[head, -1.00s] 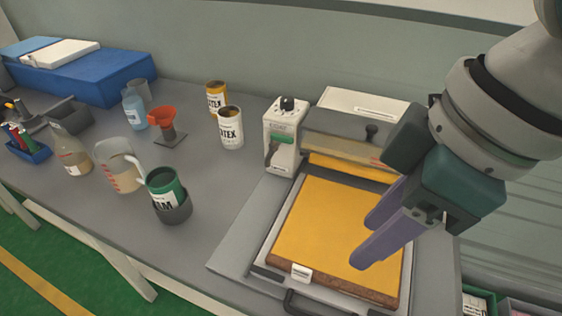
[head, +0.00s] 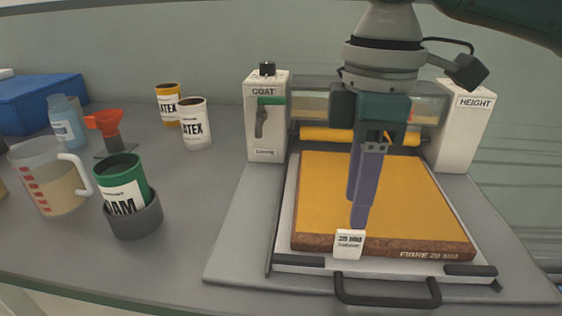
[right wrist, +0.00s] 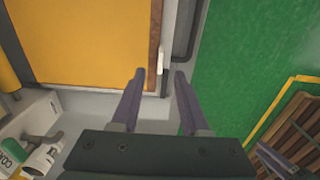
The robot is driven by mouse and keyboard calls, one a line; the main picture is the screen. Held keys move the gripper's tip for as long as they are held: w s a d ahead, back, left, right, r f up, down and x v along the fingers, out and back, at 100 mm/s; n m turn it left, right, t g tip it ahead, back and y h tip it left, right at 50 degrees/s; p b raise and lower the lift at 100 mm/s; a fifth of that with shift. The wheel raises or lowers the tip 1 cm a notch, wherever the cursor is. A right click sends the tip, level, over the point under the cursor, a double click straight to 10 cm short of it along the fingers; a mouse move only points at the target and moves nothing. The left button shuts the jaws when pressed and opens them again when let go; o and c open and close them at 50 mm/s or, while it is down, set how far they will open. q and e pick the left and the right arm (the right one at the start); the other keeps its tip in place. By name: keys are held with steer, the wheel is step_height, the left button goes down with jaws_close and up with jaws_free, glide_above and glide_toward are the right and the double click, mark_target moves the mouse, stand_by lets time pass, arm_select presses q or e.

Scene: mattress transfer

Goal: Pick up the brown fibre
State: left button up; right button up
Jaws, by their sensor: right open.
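The brown fibre (head: 385,250) is a flat slab with a yellow top and brown sides, marked "FIBRE 20 MM". It lies on the tray (head: 290,262) of the coating machine. A small white tag (head: 348,244) stands at its front edge. My right gripper (head: 358,222) points down at this edge, open and empty, its fingers overlapping in the head view. In the right wrist view the open fingertips (right wrist: 159,74) are on either side of the white tag (right wrist: 160,56), by the slab's brown edge (right wrist: 154,40). Contact cannot be told. My left gripper is not in view.
The machine has a "COAT" post (head: 267,120), a "HEIGHT" post (head: 464,125) and a yellow roller (head: 318,134) behind the slab. A black handle (head: 388,300) juts out in front. Latex cans (head: 195,125), a green can (head: 122,180) and a jug (head: 50,180) stand left.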

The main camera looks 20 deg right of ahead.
steer(key=f, duration=0.5)
steer(key=shift+s+d+f+b, duration=0.15)
steer(key=shift+d+f+b, duration=0.05)
steer(key=shift+b, duration=0.15)
steer(key=shift+c, duration=0.2)
jaws_close()
steer(key=shift+r, duration=0.1)
stand_by(0.7)
